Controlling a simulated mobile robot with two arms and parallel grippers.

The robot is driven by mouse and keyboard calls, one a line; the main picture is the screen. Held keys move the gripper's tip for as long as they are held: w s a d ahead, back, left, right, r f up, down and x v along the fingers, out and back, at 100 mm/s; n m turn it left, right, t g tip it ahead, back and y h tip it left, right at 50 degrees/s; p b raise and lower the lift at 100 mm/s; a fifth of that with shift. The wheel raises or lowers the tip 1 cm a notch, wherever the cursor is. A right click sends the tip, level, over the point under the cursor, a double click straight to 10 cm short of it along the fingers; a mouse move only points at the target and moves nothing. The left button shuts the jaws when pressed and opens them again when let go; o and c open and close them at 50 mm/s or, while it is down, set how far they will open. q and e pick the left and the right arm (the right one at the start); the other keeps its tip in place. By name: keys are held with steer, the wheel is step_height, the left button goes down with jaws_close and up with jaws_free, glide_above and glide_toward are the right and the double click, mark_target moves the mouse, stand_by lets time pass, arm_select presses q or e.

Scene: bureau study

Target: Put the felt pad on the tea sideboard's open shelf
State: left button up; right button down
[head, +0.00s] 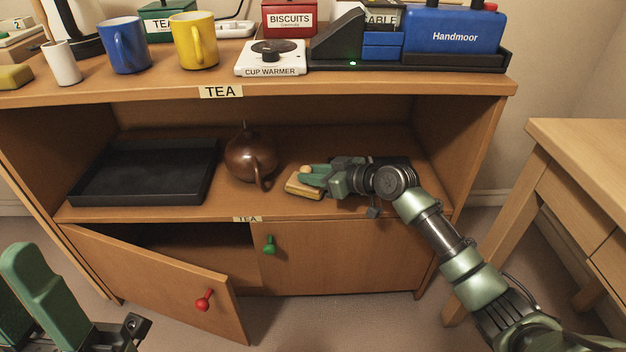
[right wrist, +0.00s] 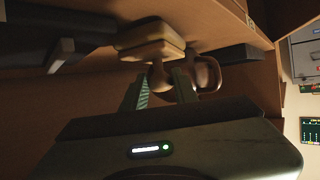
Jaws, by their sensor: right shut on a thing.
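The felt pad (head: 303,187) is a tan and cream block with a round wooden knob. My right gripper (head: 308,174) is inside the open shelf (head: 225,208) of the tea sideboard, shut on the knob. The right wrist view shows the pad (right wrist: 150,42) beyond the green fingertips (right wrist: 163,82), with the knob between them. The pad is at the shelf, right of the brown teapot; whether it touches the board I cannot tell. My left gripper (head: 28,275) is low at the left, partly cut off, away from the shelf.
On the shelf, a black tray (head: 145,202) lies left of the teapot (head: 250,157). Below, the left door (head: 160,280) with a red knob stands open. Mugs, boxes and a cup warmer (head: 270,62) crowd the sideboard top. A wooden table (head: 575,150) stands at the right.

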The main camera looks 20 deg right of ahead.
steer(key=shift+f, duration=0.2)
steer(key=c, duration=1.1)
jaws_free()
steer(key=shift+r, duration=0.1)
